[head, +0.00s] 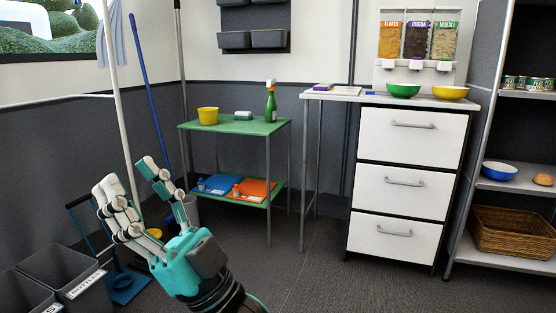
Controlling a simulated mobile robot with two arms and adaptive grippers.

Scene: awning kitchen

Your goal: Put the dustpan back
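A blue long-handled dustpan (122,289) sits on the floor at the lower left in the head view. Its dark handle rises behind my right gripper's fingers, which hide part of it. My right gripper (128,182), teal with pale jointed fingers, reaches in from the bottom. Its fingers are spread apart with nothing between them. It appears in front of the dustpan handle; I cannot tell how far apart they are. My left gripper is not in view.
Grey bins (62,272) stand at the lower left. A blue pole (150,90) leans by the wall. A green two-tier cart (235,126) stands behind, left of a white drawer unit (405,187). An open shelf (512,184) stands at right. The middle floor is clear.

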